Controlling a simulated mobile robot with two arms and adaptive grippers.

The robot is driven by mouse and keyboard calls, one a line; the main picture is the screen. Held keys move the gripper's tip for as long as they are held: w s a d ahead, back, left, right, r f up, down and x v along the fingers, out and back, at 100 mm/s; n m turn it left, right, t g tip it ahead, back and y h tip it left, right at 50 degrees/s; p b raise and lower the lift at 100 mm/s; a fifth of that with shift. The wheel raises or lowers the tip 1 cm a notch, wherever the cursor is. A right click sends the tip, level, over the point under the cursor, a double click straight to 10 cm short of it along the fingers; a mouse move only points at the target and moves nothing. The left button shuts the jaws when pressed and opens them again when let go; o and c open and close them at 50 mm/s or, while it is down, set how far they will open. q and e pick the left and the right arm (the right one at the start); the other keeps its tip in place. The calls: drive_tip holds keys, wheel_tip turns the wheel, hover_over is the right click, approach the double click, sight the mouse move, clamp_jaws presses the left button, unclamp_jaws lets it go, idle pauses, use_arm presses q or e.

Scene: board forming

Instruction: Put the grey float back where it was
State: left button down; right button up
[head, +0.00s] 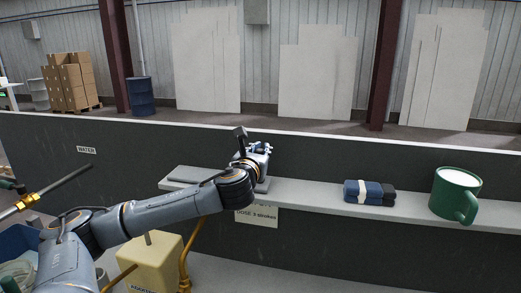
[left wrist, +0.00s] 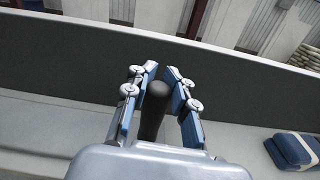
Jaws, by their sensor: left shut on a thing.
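My left gripper (head: 259,149) is over the pale shelf, left of its middle. In the left wrist view its blue-padded fingers (left wrist: 161,78) are closed around a dark round handle (left wrist: 154,108). I take this to be the grey float's handle; its dark end (head: 240,132) shows above the gripper in the head view. A grey edge (head: 263,186) shows just below the gripper at the shelf, mostly hidden by my wrist. I cannot tell whether it touches the shelf. My right gripper is not in view.
The shelf (head: 320,197) also holds a flat grey slab (head: 192,174) at left, a blue folded cloth bundle (head: 363,192) and a green mug (head: 456,195) at right. A dark wall rises behind. A yellow container (head: 155,262) stands below.

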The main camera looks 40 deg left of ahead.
use_arm(q)
drive_tip(key=c, duration=1)
unclamp_jaws()
drive_tip(key=shift+o, duration=1)
drive_tip(key=shift+f, duration=0.2)
drive_tip(key=shift+o, duration=0.5)
drive_tip(key=shift+s+d, duration=0.15)
drive_tip(key=shift+s, duration=0.05)
drive_tip(key=v, duration=1.1)
drive_tip(key=shift+s+d, duration=0.15)
drive_tip(key=shift+s, duration=0.1)
